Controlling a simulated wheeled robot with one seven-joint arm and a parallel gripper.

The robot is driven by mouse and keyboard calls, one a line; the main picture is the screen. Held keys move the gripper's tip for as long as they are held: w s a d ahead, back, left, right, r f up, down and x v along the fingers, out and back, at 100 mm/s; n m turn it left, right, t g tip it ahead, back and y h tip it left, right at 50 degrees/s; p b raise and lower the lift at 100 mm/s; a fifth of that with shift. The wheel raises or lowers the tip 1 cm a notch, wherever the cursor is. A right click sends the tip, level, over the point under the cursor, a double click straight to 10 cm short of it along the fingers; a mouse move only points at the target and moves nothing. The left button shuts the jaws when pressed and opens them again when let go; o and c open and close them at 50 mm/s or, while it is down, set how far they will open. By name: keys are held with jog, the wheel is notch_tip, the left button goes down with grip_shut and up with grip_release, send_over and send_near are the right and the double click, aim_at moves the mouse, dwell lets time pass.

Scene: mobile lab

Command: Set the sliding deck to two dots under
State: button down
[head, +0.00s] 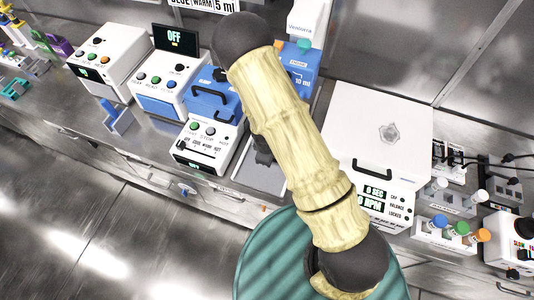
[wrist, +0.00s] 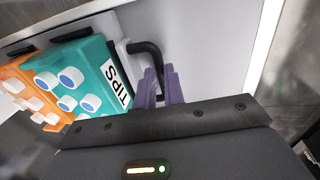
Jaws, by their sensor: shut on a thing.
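In the wrist view, my gripper (wrist: 161,84) has two purple fingers close together at the lower end of a bent black handle (wrist: 147,50). The fingers are shut on this handle; the exact contact is partly hidden by the fingers. The handle joins a white edge beside a teal box marked TIPS (wrist: 85,75) and an orange box (wrist: 28,88). This looks like the sliding deck, but I cannot tell for sure. No dot marks are readable. In the head view my arm covers most of the work spot and the fingers are hidden.
In the head view, a large white machine (head: 375,125) with a black handle stands right of my arm. Left are a blue-lidded box (head: 212,100) and white button devices (head: 168,85). Tubes with coloured caps (head: 450,228) stand at right. The floor at lower left is clear.

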jog(key=shift+a, duration=0.1)
jog(key=c, duration=1.5)
grip_release()
jog(key=shift+r, duration=0.1)
jog(key=s+r, duration=0.1)
jog(key=r, duration=0.4)
jog(key=s+r+b, duration=0.1)
jog(key=r, duration=0.5)
jog(key=a+r, duration=0.1)
jog(key=r, duration=0.5)
jog(key=shift+s+b, duration=0.4)
